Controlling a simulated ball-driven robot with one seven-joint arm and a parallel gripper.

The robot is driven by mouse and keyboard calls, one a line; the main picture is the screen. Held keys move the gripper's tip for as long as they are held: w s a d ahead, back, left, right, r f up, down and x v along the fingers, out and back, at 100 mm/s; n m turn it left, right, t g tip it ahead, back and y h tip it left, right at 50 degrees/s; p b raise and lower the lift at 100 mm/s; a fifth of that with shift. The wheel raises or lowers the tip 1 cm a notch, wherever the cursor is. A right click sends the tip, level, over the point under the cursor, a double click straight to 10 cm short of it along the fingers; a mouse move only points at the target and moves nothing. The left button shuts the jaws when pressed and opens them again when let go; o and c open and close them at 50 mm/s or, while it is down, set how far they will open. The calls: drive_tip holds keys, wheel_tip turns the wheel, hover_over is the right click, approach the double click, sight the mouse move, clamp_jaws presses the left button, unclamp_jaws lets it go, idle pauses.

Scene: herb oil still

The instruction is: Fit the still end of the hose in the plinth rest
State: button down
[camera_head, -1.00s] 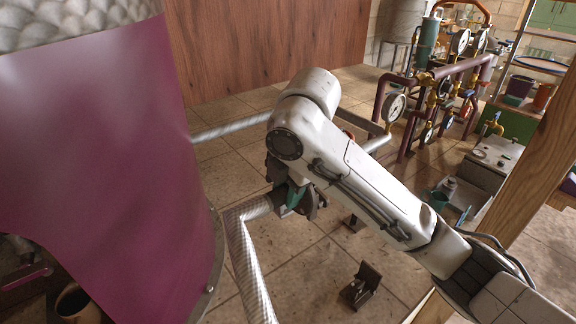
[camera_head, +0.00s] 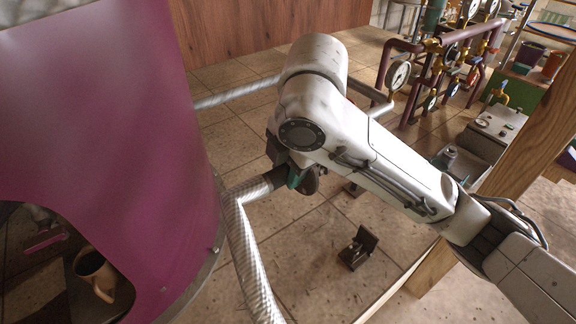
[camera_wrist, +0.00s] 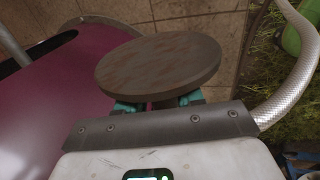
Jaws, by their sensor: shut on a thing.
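The hose (camera_head: 243,235) is silver and braided, with a bend near my gripper. My gripper (camera_head: 297,180) is shut on the hose's dark end piece (camera_head: 266,182), above the tiled surface; my arm partly hides the grip. In the wrist view, a brown-grey round disc (camera_wrist: 158,65) sits at my teal fingertips (camera_wrist: 160,104), seemingly the end piece's face. The hose also shows there, curving at the right (camera_wrist: 300,75). A small dark bracket (camera_head: 357,247), perhaps the plinth rest, stands on the tiles, apart from my gripper, below and right of it. It is not identifiable in the wrist view.
The large purple still body (camera_head: 110,130) stands close on the left, with an opening holding a brown cup (camera_head: 95,272). Purple pipes with gauges (camera_head: 440,70) stand at the back right. A wooden post (camera_head: 520,150) rises at right. Bare tiles surround the bracket.

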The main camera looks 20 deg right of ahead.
drive_tip(key=shift+r+p, duration=1.1)
drive_tip(key=shift+r, duration=0.2)
drive_tip(key=shift+w+f, duration=0.1)
drive_tip(key=shift+f, duration=0.05)
